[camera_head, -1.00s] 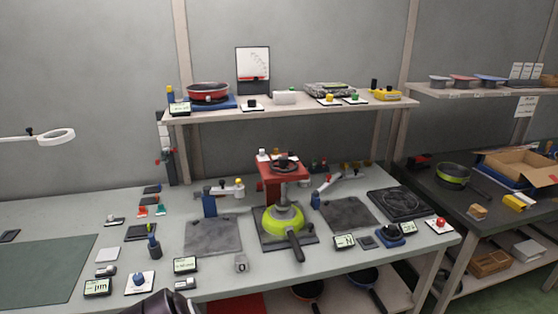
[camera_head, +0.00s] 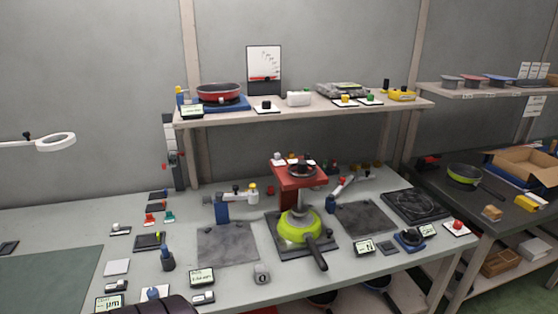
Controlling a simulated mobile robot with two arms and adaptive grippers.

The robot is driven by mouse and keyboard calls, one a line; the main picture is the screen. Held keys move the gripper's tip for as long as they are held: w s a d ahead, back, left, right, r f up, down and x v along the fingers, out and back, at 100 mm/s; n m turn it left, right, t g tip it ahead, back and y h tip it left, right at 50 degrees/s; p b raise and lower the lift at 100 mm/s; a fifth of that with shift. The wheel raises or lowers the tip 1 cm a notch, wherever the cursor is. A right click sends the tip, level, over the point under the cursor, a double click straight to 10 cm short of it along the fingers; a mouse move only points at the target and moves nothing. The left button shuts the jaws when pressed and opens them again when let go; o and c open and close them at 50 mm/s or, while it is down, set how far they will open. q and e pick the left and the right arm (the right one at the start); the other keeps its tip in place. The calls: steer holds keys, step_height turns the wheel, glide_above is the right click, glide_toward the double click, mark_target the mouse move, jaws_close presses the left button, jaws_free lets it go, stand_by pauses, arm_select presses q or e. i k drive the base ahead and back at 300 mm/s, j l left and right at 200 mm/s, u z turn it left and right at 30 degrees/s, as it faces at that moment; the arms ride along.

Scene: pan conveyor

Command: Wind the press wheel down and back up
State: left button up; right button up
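The red press (camera_head: 301,177) stands at the middle of the workbench, with its dark round wheel (camera_head: 302,170) on top. Under the press a lime-green pan (camera_head: 299,228) sits on a dark square base plate (camera_head: 274,239). Its dark handle (camera_head: 317,254) points toward the front edge. I cannot tell whether the press head touches the pan. Neither of my grippers is in view. A dark rounded shape at the bottom edge, left of centre, is too cut off to tell what it is.
Flat grey plates (camera_head: 227,244) lie left and right of the press. Small jointed arms flank it, a blue-based one (camera_head: 222,212) on the left. Gauges, displays and knobs crowd the front. A shelf (camera_head: 300,110) with a red pan (camera_head: 219,92) runs behind. The green mat (camera_head: 45,272) is clear.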

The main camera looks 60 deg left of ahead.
mark_target(302, 165)
steer(key=k+j, duration=0.1)
steer(key=j, duration=0.25)
steer(key=k+j, duration=0.15)
steer(key=j, duration=0.2)
steer(key=k+j, duration=0.1)
steer(key=j, duration=0.25)
steer(key=k+j, duration=0.15)
steer(key=j, duration=0.2)
